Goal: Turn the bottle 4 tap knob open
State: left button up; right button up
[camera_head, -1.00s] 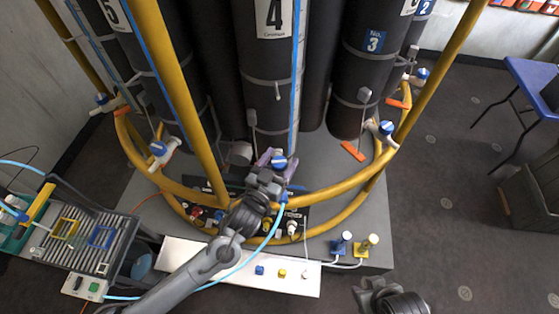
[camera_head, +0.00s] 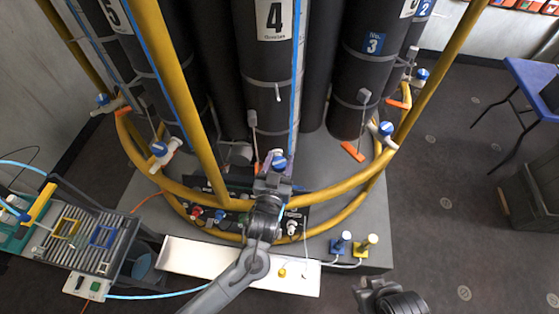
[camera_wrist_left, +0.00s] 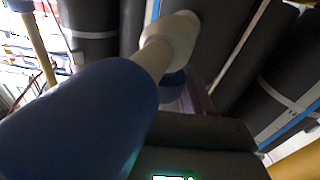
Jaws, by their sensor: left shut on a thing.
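The bottle 4 tap (camera_head: 278,162) shows a blue knob low in front of the dark cylinder marked 4 (camera_head: 262,85). My left gripper (camera_head: 274,172) is at this knob, shut on it, and covers part of it. In the left wrist view a large blue form (camera_wrist_left: 80,120) with a pale neck (camera_wrist_left: 165,45) fills the left side, close to the camera. Dark finger parts (camera_wrist_left: 205,135) lie right of it. How far the knob is turned cannot be told. My right gripper (camera_head: 368,288) is at the bottom edge, away from the taps; its jaws are unclear.
Yellow rails (camera_head: 335,188) curve around the bottles, close to my left arm. Other blue-knobbed taps stand at the left (camera_head: 159,149) and right (camera_head: 385,129). A panel of small coloured knobs (camera_head: 220,214) and a white board (camera_head: 205,258) lie below.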

pick_arm(q)
jog(key=o, duration=1)
jog(key=shift+c, duration=0.2)
jog(key=shift+s, duration=0.1)
jog(key=v, duration=1)
jog(key=shift+s, duration=0.3)
